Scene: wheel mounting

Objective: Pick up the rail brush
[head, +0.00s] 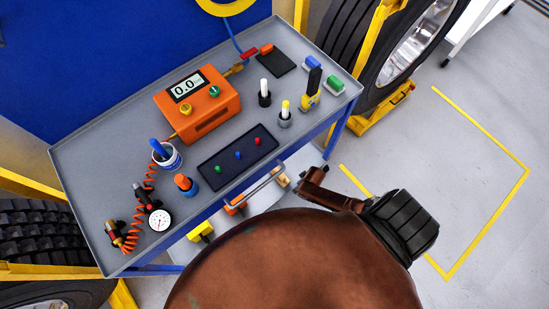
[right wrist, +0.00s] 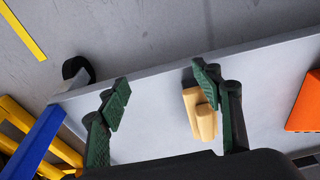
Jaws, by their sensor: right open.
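A tan wooden-looking piece (right wrist: 202,113), which I take for the rail brush, lies on the grey shelf (right wrist: 150,135) in the right wrist view. I cannot make out any bristles. My right gripper (right wrist: 162,92) is open, its two green fingers apart over the shelf. The tan piece appears between them, close beside the right-hand finger; I cannot tell whether they touch. In the head view the right fingers cannot be made out. My left gripper is not in view.
An orange thing (right wrist: 305,103) lies right of the tan piece. A blue cart leg (right wrist: 35,143) and a black caster (right wrist: 76,72) are at the left. The cart's top tray (head: 90,165) holds an orange gauge box (head: 205,115) and several small tools.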

